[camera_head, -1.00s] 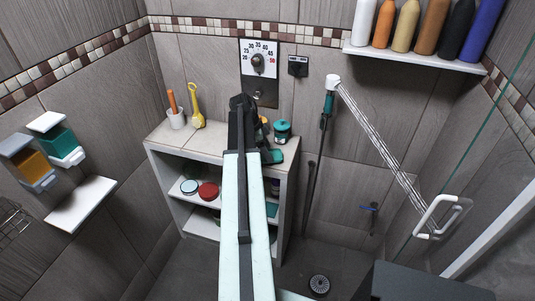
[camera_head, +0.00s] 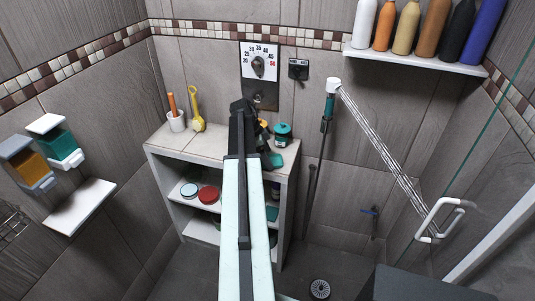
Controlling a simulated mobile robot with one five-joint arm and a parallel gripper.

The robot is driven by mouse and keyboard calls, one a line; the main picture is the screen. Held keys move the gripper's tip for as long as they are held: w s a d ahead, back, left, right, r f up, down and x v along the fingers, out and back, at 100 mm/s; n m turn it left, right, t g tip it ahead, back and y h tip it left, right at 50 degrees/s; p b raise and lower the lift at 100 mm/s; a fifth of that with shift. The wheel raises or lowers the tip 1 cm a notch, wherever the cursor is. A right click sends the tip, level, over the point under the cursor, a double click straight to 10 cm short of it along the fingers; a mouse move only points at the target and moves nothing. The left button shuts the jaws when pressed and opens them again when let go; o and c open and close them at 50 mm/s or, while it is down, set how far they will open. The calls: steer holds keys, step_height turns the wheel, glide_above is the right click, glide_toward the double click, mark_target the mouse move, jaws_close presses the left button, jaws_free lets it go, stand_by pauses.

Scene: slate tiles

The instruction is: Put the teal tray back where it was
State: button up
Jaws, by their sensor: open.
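A flat teal piece (camera_head: 276,160), which looks like the teal tray, lies on or just above the right part of the white cabinet's top (camera_head: 200,143). My arm hides its left side, so its full outline does not show. My gripper (camera_head: 267,157) is open, at the end of the dark wrist beyond my pale arm, close beside the teal piece. Its fingers are mostly hidden, and I cannot tell whether they touch the piece. Another teal item (camera_head: 272,213) shows on the shelf below, partly behind my arm.
A teal-lidded jar (camera_head: 283,132) stands behind the teal piece. A white cup (camera_head: 176,122) and a yellow scoop (camera_head: 197,115) stand at the cabinet's left. A red-lidded round tin (camera_head: 209,194) is on the shelf.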

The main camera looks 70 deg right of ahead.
steer(key=shift+r+p, duration=0.3)
steer(key=shift+r, duration=0.1)
steer(key=p+v, duration=1.1)
steer(key=v, duration=0.1)
steer(key=shift+r, duration=0.15)
steer(key=w+a+f+n+t, duration=0.1)
steer(key=w+a+n, duration=0.6)
steer(key=w+a, duration=0.5)
steer(key=w+a+n+t, duration=0.1)
steer(key=w+a+n, duration=0.5)
steer(key=w+a, duration=0.65)
steer(key=w+a+n+t+y, duration=0.1)
steer(key=a+n, duration=1.6)
steer(key=a, duration=2.3)
steer(key=shift+w+f+n+t+y, duration=0.35)
steer(key=shift+f+n+t+y, duration=0.05)
steer(key=shift+f+t+y, duration=0.1)
